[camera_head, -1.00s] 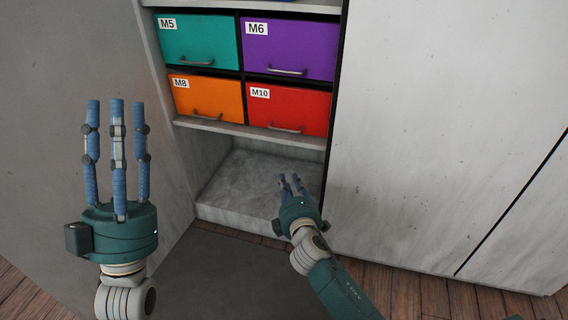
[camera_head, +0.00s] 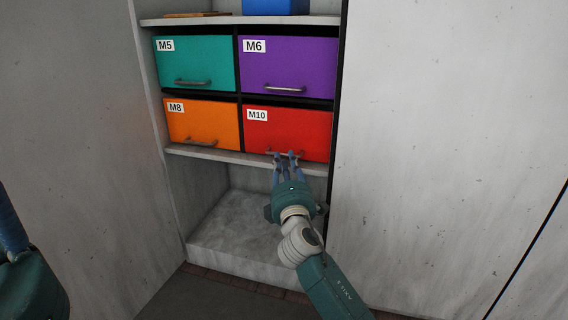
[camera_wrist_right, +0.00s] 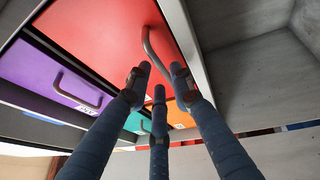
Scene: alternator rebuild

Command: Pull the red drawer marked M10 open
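The red drawer marked M10 (camera_head: 300,128) is at the lower right of a block of drawers in the cabinet, and it looks closed. Its grey bar handle (camera_head: 272,152) is low on its front. My right gripper (camera_head: 286,155) is at this handle from below, partly covering it. In the right wrist view, the red front (camera_wrist_right: 105,40) fills the upper middle, and the handle (camera_wrist_right: 152,48) runs down toward the open, spread fingertips (camera_wrist_right: 158,80). Whether they touch it cannot be told. My left gripper (camera_head: 25,270) is only partly in view at the left edge; its fingertips are cut off.
A teal M5 drawer (camera_head: 205,60), a purple M6 drawer (camera_head: 295,65) and an orange M8 drawer (camera_head: 210,122) adjoin, all closed. A shelf edge (camera_head: 225,155) runs just below the drawers. The lower compartment (camera_head: 240,220) is empty. A grey cabinet panel (camera_head: 430,130) stands right.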

